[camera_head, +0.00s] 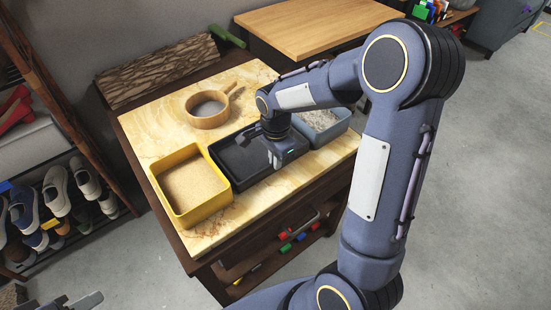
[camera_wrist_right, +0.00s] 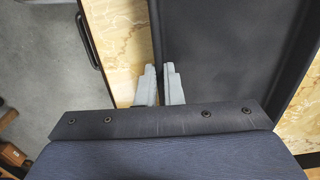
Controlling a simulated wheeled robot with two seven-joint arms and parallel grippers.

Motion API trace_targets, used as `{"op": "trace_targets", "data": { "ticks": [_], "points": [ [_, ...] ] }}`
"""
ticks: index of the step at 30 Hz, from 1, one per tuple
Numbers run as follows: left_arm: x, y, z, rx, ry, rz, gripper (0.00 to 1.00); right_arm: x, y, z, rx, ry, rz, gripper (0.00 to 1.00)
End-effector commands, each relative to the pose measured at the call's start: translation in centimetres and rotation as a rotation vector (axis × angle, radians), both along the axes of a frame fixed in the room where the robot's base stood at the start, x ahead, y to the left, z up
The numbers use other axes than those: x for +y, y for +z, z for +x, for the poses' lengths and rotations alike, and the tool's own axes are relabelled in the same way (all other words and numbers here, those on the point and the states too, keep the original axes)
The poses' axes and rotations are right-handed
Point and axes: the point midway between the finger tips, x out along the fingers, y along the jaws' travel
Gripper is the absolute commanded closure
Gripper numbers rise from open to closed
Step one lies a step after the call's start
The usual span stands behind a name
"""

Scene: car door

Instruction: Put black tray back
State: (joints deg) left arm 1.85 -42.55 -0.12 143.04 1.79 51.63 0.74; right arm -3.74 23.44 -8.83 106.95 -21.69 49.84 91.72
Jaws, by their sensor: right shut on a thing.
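The black tray (camera_head: 232,158) sits on the marble-topped table, between a yellow tray (camera_head: 157,176) of tan grains and a blue-grey tray (camera_head: 338,130) of pale material. My right gripper (camera_head: 276,162) is over its near right part and hides some of it. In the right wrist view, the right gripper's fingers (camera_wrist_right: 160,88) are on either side of the wall of the black tray (camera_wrist_right: 235,45), shut on it. The visible inside of the tray looks empty. Part of my left gripper (camera_head: 75,302) shows at the bottom left edge, too little to tell its jaws.
A round wooden pan (camera_head: 208,119) stands behind the black tray on the marble top (camera_head: 150,122). A bark-covered log piece (camera_head: 160,72) lies behind the table. A shoe rack (camera_head: 62,190) stands at the left. Bare marble shows along the table's front edge.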

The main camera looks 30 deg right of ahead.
Motion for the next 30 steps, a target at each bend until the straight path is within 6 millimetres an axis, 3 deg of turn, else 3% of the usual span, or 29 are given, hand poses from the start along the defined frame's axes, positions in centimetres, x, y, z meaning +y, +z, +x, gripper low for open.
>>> {"op": "trace_targets", "data": {
  "ticks": [5, 6, 10, 19, 23, 30],
  "points": [
    [0.0, -0.4, 0.0, 0.000, 0.000, 0.000, 0.64, 0.0, -0.4, 0.1, -0.003, 0.001, 0.000, 1.00],
    [0.0, -0.3, 0.0, 0.000, 0.000, 0.000, 0.64, 0.0, -0.3, 0.0, 0.000, 0.001, 0.000, 0.88],
    [0.0, -0.2, 0.0, 0.000, 0.000, 0.000, 0.64, 0.0, -0.3, 0.0, 0.000, 0.001, 0.000, 0.71],
    [0.0, 0.0, 0.0, 0.000, 0.000, 0.000, 0.64, 0.0, 0.0, 0.0, 0.000, 0.000, 0.000, 0.71],
    [0.0, 0.3, 0.0, 0.000, 0.000, 0.000, 0.64, 0.0, 1.2, 0.1, -0.004, 0.000, 0.000, 0.71],
    [0.0, 1.1, 0.0, 0.000, 0.000, 0.000, 0.64, 0.0, 6.3, 0.0, -0.006, 0.000, 0.001, 0.71]
  ]
}}
